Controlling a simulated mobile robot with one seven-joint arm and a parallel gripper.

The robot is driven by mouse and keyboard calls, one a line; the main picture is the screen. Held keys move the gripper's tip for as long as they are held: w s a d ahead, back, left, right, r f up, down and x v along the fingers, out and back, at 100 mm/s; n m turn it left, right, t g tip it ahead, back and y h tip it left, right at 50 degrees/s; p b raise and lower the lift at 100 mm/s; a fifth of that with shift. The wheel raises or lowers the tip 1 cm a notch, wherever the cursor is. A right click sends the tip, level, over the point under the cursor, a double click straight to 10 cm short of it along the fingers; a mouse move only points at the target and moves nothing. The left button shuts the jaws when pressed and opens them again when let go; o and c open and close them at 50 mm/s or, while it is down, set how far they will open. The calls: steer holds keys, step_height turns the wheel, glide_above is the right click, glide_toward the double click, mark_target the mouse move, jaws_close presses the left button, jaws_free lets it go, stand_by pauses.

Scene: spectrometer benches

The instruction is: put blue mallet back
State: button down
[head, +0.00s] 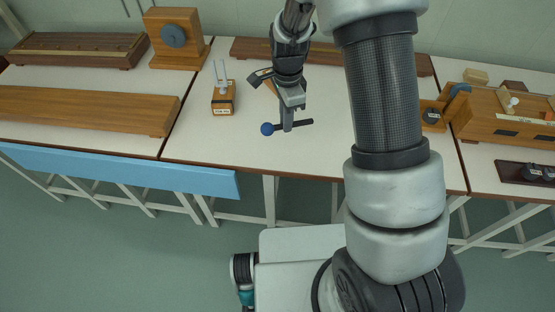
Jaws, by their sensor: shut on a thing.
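The blue mallet has a round blue head (267,129) and a thin dark handle that points right. My gripper (288,124) is shut on the handle, just right of the head. The mallet lies roughly level across the jaws, near the front edge of the middle white bench. From this view I cannot tell whether it touches the bench top or hangs a little above it. The part of the handle between the jaws is hidden.
A tuning fork on a small wooden box (223,100) stands left of my gripper. A wooden block with a dark disc (172,37) stands back left. Bare bench lies around the mallet.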

steer(key=w+a+f+m+b, duration=0.1)
steer(key=a+m+b, duration=0.2)
steer(key=m, duration=0.1)
steer(key=m+b, duration=0.1)
steer(key=b, duration=0.1)
glide_toward(276, 147)
step_height(276, 147, down, 6)
steer(key=shift+s+r, duration=0.1)
steer(key=shift+f, duration=0.2)
steer(key=c, duration=1.8)
jaws_free()
steer(key=shift+r, duration=0.1)
